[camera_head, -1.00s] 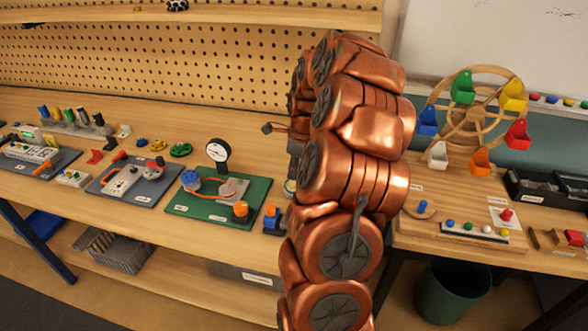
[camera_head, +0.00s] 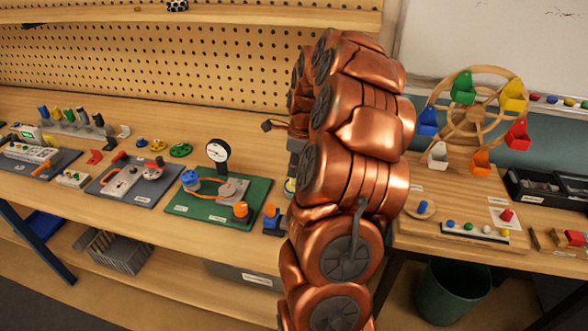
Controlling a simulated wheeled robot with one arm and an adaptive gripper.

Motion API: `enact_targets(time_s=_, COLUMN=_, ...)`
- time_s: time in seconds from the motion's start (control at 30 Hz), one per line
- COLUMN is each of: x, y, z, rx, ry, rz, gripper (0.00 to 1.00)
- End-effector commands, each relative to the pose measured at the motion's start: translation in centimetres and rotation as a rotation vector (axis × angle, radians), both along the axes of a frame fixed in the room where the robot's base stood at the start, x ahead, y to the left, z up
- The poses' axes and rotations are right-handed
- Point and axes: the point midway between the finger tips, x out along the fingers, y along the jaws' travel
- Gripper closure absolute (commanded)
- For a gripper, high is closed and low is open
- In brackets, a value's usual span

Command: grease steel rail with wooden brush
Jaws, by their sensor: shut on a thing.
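My copper arm stands across the middle of the view and hides most of my gripper (camera_head: 295,143). Only a grey part shows at the arm's left edge, above the bench. A thin stick with a small dark end juts out to the left from there. It looks like part of the wooden brush (camera_head: 268,125), held in the shut gripper, with the rest hidden. I cannot make out the steel rail; it may be behind my arm. What the brush touches is hidden too.
Left of my arm, a green board (camera_head: 180,210) carries a gauge (camera_head: 217,151). A blue and orange block (camera_head: 271,218) stands close to the arm. A wooden wheel with coloured buckets (camera_head: 473,116) is on the right. A pegboard (camera_head: 150,60) backs the bench.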

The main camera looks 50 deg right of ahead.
Motion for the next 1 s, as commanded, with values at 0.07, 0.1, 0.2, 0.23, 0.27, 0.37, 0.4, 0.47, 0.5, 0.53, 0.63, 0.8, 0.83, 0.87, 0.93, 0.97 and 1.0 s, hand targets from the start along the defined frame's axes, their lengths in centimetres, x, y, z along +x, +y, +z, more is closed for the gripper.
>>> enact_targets(time_s=0.07, x=0.0, y=-0.1, z=0.6, rx=-0.002, ry=-0.002, rz=0.000, gripper=1.00)
enact_targets(time_s=0.1, x=0.0, y=0.0, z=0.9, rx=-0.002, ry=-0.002, rz=0.000, gripper=1.00)
enact_targets(time_s=0.2, x=0.0, y=0.0, z=1.5, rx=0.000, ry=-0.001, rz=0.000, gripper=1.00)
enact_targets(time_s=0.23, x=0.0, y=0.0, z=1.7, rx=0.000, ry=0.000, rz=0.000, gripper=1.00)
enact_targets(time_s=0.27, x=0.0, y=0.0, z=1.9, rx=0.000, ry=0.000, rz=0.000, gripper=1.00)
enact_targets(time_s=0.37, x=0.0, y=0.0, z=2.5, rx=0.001, ry=0.000, rz=0.000, gripper=1.00)
enact_targets(time_s=0.4, x=0.0, y=0.0, z=2.8, rx=0.000, ry=-0.001, rz=0.000, gripper=1.00)
enact_targets(time_s=0.47, x=0.0, y=0.0, z=3.2, rx=0.000, ry=-0.001, rz=0.000, gripper=1.00)
enact_targets(time_s=0.5, x=0.0, y=0.0, z=3.4, rx=0.000, ry=-0.002, rz=0.000, gripper=1.00)
enact_targets(time_s=0.53, x=0.0, y=0.0, z=3.6, rx=0.000, ry=-0.002, rz=0.000, gripper=1.00)
enact_targets(time_s=0.63, x=0.0, y=0.0, z=4.3, rx=0.000, ry=-0.001, rz=0.000, gripper=1.00)
enact_targets(time_s=0.8, x=0.0, y=0.0, z=5.4, rx=-0.001, ry=0.000, rz=0.000, gripper=1.00)
enact_targets(time_s=0.83, x=0.0, y=0.0, z=5.6, rx=-0.001, ry=0.000, rz=0.000, gripper=1.00)
enact_targets(time_s=0.87, x=0.0, y=0.0, z=5.8, rx=-0.001, ry=0.000, rz=0.000, gripper=1.00)
enact_targets(time_s=0.93, x=0.0, y=0.0, z=6.0, rx=-0.001, ry=-0.002, rz=0.000, gripper=1.00)
enact_targets(time_s=0.97, x=0.0, y=0.0, z=6.1, rx=0.000, ry=-0.001, rz=0.000, gripper=1.00)
enact_targets(time_s=1.0, x=0.0, y=0.0, z=6.1, rx=0.000, ry=-0.001, rz=0.000, gripper=1.00)
